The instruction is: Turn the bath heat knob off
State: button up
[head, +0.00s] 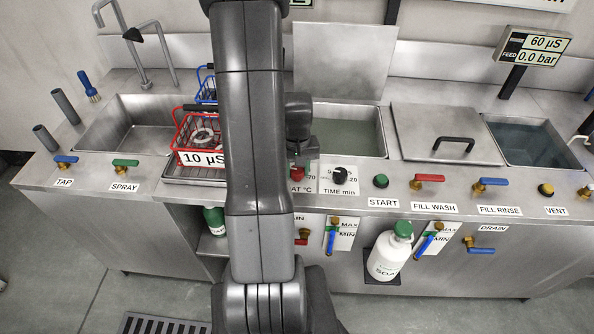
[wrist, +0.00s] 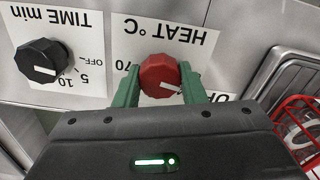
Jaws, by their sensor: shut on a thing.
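The bath heat knob (wrist: 160,76) is red and sits on a white HEAT °C panel (wrist: 190,28), upside down in the wrist view. Its white mark points to the lower right, toward partly hidden lettering beside the right finger. A 70 shows to its left. My gripper (wrist: 160,84) has green fingers on either side of the knob and is shut on it. In the head view the red knob (head: 297,174) shows just right of my arm, which hides part of its panel.
The black time knob (head: 340,175) is close by on the right in the head view. A green start button (head: 380,181) and red fill-wash handle (head: 430,178) follow. A red basket (head: 197,138) stands left of my arm.

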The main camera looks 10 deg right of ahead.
aim_at(297, 169)
dwell(0.5)
jog(key=o, duration=1)
jog(key=shift+r, duration=0.15)
notch_tip(297, 169, up, 14)
jog(key=shift+f, duration=0.2)
notch_tip(297, 169, down, 14)
jog(key=shift+r, duration=0.1)
dwell(0.5)
